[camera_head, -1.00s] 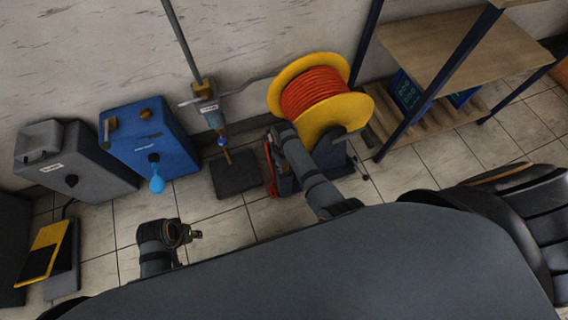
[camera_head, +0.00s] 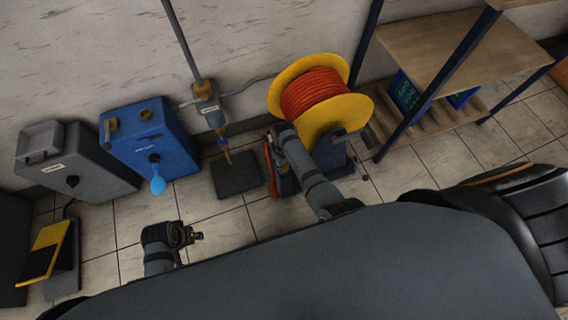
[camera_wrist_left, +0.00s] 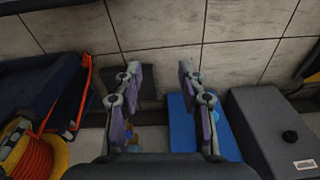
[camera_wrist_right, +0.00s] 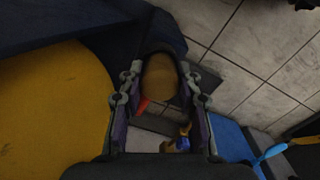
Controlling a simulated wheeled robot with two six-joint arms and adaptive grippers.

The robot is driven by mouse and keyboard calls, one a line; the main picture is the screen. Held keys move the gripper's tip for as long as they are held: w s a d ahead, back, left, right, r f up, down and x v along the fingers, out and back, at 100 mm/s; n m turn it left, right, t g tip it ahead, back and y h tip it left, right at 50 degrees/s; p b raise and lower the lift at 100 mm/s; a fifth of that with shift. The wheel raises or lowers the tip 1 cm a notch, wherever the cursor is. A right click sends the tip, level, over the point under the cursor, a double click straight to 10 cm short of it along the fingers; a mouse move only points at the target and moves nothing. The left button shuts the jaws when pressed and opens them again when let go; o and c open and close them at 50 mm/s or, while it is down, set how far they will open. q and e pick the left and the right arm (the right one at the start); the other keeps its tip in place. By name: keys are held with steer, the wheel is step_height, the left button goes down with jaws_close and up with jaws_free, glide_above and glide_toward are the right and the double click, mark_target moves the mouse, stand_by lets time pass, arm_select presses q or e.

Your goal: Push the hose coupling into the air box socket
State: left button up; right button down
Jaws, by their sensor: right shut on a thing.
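My right gripper (camera_head: 281,135) is low beside the hose reel. In the right wrist view its fingers (camera_wrist_right: 160,84) are shut on a brownish, rounded piece (camera_wrist_right: 160,78), seen end-on. It looks like the hose coupling, but its shape is mostly hidden. The nozzle also shows in the right wrist view (camera_wrist_right: 182,142), apart from the held piece. My left gripper (camera_head: 196,237) is open and empty (camera_wrist_left: 158,75).
A yellow reel (camera_head: 351,110) with orange hose stands right of the wall box. A dark mat (camera_head: 236,178) lies below the nozzle. Shelving (camera_head: 430,50) stands right.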

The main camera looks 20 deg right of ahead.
steer(key=shift+r, duration=0.2)
steer(key=shift+r+p, duration=0.3)
steer(key=shift+p, duration=0.15)
arm_select(q)
steer(key=shift+w+a+f, duration=0.1)
steer(key=shift+a+f, duration=0.2)
steer(key=shift+f, duration=0.65)
steer(key=shift+a+f, duration=0.25)
steer(key=shift+f, duration=0.7)
arm_select(e)
steer(key=shift+r, duration=0.15)
steer(key=shift+r+p, duration=0.25)
steer(key=shift+p, duration=0.25)
steer(key=shift+r, duration=0.25)
steer(key=shift+r+p, duration=0.35)
steer(key=shift+p, duration=0.3)
arm_select(q)
step_height(320, 180, down, 5)
steer(key=s+a, duration=0.1)
steer(key=s, duration=0.1)
steer(key=shift+s+a+f, duration=0.15)
steer(key=shift+s+a, duration=0.1)
steer(key=shift+s, duration=0.1)
arm_select(e)
steer(key=shift+r, duration=0.1)
arm_select(q)
steer(key=shift+f, duration=0.2)
arm_select(e)
steer(key=shift+r, duration=0.15)
